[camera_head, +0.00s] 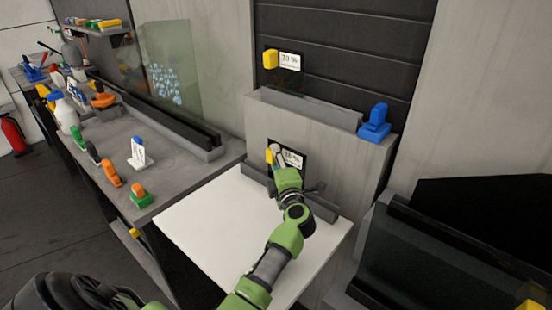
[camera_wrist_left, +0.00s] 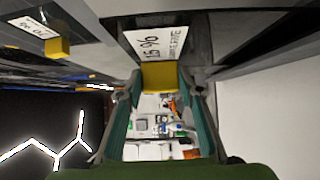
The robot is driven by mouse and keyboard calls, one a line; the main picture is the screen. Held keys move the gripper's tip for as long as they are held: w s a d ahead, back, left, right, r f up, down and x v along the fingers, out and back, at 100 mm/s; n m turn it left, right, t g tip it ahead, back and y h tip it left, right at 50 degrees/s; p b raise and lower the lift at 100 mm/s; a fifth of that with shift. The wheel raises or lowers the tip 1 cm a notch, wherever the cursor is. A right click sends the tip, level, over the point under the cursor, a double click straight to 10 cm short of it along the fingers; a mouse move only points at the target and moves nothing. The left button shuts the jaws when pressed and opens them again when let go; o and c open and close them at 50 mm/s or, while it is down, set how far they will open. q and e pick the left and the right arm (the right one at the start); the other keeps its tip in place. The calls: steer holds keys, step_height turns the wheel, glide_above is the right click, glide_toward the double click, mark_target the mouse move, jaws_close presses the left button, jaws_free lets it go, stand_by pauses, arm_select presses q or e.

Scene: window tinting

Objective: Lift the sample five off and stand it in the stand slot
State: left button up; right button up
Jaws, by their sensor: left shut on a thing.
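The sample held by my left gripper (camera_wrist_left: 160,88) is a dark card with a white label (camera_wrist_left: 158,40) and a yellow tab (camera_wrist_left: 159,75). The label shows a 5 before a percent sign; any digit before it is hard to read. The gripper's fingers are shut on the yellow tab. In the head view my left gripper (camera_head: 278,160) is in front of the grey block's face and partly covers the sample's label (camera_head: 292,158). A dark grey slotted bar (camera_head: 319,207) runs along the white table's back edge, just below the sample. I cannot tell whether they touch. My right gripper is not in view.
A 70 % sample (camera_head: 290,61) with a yellow tab is on the dark slatted wall above. A blue tool (camera_head: 375,123) sits on the block's right top. A left bench (camera_head: 165,175) holds bottles, tools and glass.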

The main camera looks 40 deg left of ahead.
arm_select(q)
steer(key=shift+f, duration=0.15)
steer(key=o, duration=1.3)
steer(key=o, duration=0.5)
